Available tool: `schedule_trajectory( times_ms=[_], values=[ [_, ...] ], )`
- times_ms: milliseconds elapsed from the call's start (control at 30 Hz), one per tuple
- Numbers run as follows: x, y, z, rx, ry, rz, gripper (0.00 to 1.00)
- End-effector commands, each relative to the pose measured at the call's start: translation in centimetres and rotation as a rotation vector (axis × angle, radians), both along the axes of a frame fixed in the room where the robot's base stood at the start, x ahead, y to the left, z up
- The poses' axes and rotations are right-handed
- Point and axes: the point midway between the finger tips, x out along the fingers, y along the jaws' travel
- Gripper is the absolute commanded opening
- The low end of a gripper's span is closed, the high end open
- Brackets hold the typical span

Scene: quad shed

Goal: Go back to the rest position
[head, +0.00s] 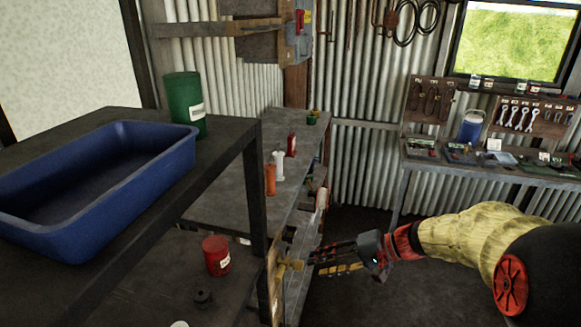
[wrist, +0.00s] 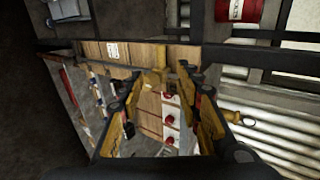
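My gripper (head: 317,261) is at the lower middle of the head view, reaching left from my arm in its yellow sleeve. In the wrist view my gripper (wrist: 160,80) has its yellow-padded fingers spread apart. A yellow knob on a wooden front (wrist: 105,52) shows between and just beyond the fingertips. In the head view the same yellow knob (head: 291,264) stands out from the wooden panel, close to the fingertips. I cannot tell whether a finger touches it. Nothing is clearly held.
A blue tray (head: 150,185) and a green can (head: 184,105) stand on the dark shelf at left. A red can (head: 216,256) is on the lower shelf. A workbench (head: 222,190) stands behind. A tool bench (head: 480,172) stands at right. Open floor lies below my arm.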

Motion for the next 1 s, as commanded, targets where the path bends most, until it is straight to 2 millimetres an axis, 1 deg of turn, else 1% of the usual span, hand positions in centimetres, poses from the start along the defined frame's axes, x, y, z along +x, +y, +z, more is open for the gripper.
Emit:
schedule_trajectory(
  times_ms=[67,167,200,233,367,400,500,567,600,700,900,1000],
  values=[
    [0.0,-0.2,-0.3,-0.001,0.035,-0.026,0.35],
    [-1.8,-0.9,-2.7,-0.052,0.136,-0.041,0.35],
    [-3.0,-1.3,-3.8,-0.084,0.179,-0.042,0.35],
    [-4.1,-1.7,-4.4,-0.113,0.207,-0.042,0.35],
    [-8.6,-3.1,-5.7,-0.269,0.277,-0.031,0.35],
    [-10.0,-3.5,-6.0,-0.322,0.285,-0.023,0.35],
    [-13.3,-4.5,-6.3,-0.462,0.278,-0.007,0.35],
    [-15.0,-5.1,-6.3,-0.546,0.258,0.002,0.35],
    [-16.2,-5.6,-6.3,-0.603,0.238,0.009,0.35],
    [-18.7,-6.6,-6.0,-0.74,0.168,0.023,0.35],
    [-22.3,-7.9,-5.0,-0.957,-0.031,0.057,0.35],
    [-23.6,-7.7,-4.4,-1.017,-0.132,0.077,0.35]
  ],
)
